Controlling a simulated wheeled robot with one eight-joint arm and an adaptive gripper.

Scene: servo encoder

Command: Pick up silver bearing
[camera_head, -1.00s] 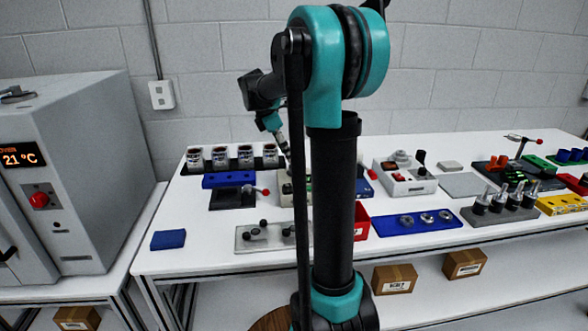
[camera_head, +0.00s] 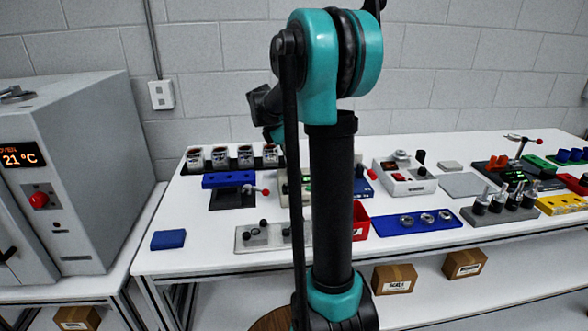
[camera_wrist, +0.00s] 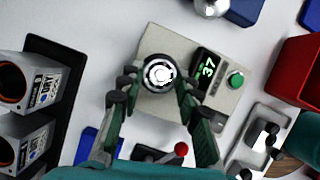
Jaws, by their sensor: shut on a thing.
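In the wrist view a silver bearing (camera_wrist: 158,73), a bright ring with a dark inner band, sits between the fingertips of my gripper (camera_wrist: 157,84). The fingers are closed in on it from both sides. It appears over the top of a beige device (camera_wrist: 160,42) with a green "37" display; I cannot tell whether it touches the device. In the head view my arm hides the gripper and the bearing, and the beige device (camera_head: 283,188) is partly hidden.
A blue plate (camera_head: 390,228) with several silver rings lies to the right of my arm. A red bin (camera_wrist: 300,70) is right of the device in the wrist view. A dark rack (camera_wrist: 66,60) with cylinders stands left. A red-knobbed lever (camera_wrist: 181,149) is close below the device.

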